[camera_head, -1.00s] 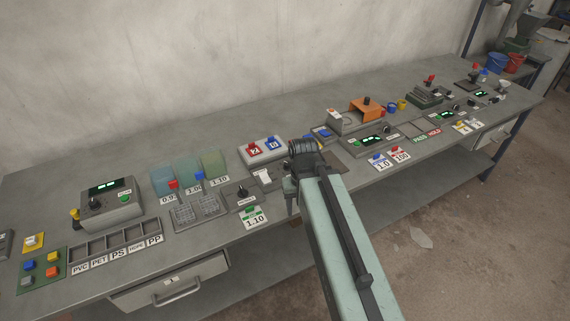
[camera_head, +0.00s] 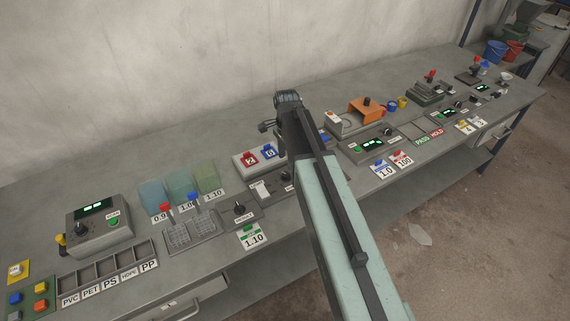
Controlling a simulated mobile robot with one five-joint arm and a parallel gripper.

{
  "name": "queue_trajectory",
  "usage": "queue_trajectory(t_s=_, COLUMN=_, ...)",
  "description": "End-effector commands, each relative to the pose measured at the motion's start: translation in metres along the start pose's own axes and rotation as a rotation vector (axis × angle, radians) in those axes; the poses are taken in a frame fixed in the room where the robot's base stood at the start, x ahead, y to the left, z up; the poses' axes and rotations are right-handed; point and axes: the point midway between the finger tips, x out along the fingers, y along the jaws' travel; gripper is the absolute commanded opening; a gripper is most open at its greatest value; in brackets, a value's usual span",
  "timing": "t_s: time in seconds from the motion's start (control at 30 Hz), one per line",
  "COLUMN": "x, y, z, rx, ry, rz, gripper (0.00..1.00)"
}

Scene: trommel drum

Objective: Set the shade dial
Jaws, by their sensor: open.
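Several dark dials stand on the bench, and none has a readable shade label. One black knob (camera_head: 239,210) sits on a grey panel with a white label beneath it. Another small dark dial (camera_head: 287,177) sits beside a white card on a panel left of my arm. A larger dial (camera_head: 82,228) is on the grey box with a green display at the left. My gripper (camera_head: 264,127) shows small and dark at the left of my raised arm, above the red and blue tiles. It is open, apart from the dials, and mostly hidden by the arm.
Three tinted clear panels (camera_head: 180,187) stand behind red and blue handled grids. A labelled sorting rack (camera_head: 105,268) lies at the front left. My arm covers part of the middle of the bench. An orange device (camera_head: 366,109) stands farther right. The rear bench strip is clear.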

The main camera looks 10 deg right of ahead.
Motion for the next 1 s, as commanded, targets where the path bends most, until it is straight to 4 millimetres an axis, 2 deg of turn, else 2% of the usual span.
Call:
queue_trajectory(t_s=0.17, x=0.006, y=0.0, z=0.002, rx=-0.004, ry=0.0, rz=0.0, gripper=0.52)
queue_trajectory(t_s=0.27, x=0.017, y=0.0, z=0.002, rx=-0.005, ry=0.0, rz=0.0, gripper=0.52)
queue_trajectory(t_s=0.63, x=0.077, y=0.0, z=0.004, rx=-0.007, ry=0.0, rz=0.0, gripper=0.52)
queue_trajectory(t_s=0.97, x=0.079, y=0.0, z=0.004, rx=-0.008, ry=0.0, rz=0.0, gripper=0.52)
queue_trajectory(t_s=1.0, x=0.079, y=0.0, z=0.004, rx=-0.008, ry=0.0, rz=0.0, gripper=0.44)
